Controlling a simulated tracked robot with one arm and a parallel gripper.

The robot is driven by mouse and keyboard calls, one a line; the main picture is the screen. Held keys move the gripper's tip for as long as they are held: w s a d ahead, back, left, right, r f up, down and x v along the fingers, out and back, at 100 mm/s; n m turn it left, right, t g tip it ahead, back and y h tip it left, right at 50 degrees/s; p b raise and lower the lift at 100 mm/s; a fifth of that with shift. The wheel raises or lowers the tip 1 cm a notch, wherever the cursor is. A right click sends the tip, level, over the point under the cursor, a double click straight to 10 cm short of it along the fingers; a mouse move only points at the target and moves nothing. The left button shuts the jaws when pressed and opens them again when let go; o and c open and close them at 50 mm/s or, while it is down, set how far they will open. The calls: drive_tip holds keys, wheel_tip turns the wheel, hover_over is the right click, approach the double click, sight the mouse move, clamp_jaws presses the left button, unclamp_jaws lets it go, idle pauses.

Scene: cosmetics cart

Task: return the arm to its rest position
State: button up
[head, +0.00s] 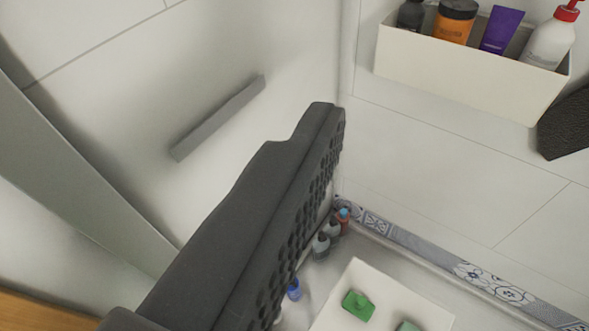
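My gripper (438,125) is open and empty. Its long dark finger with a perforated pad runs up from the lower left to the middle of the head view. Part of the other dark finger shows at the right edge. A wide gap lies between them, with the tiled wall behind it. The rest of my arm does not show, so its pose cannot be told.
A white wall bin (470,75) at the upper right holds several bottles and tubes. A white tray (383,292) with green items lies below. Small bottles, including a blue one (294,289), stand beside it. A grey handle (218,118) is at the left.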

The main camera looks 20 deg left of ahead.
wheel_tip(320, 180, up, 7)
drive_tip(key=p, duration=0.7)
drive_tip(key=shift+w+d+r+p, duration=0.2)
drive_tip(key=shift+w+p, duration=0.05)
drive_tip(key=shift+p, duration=0.05)
idle(0.5)
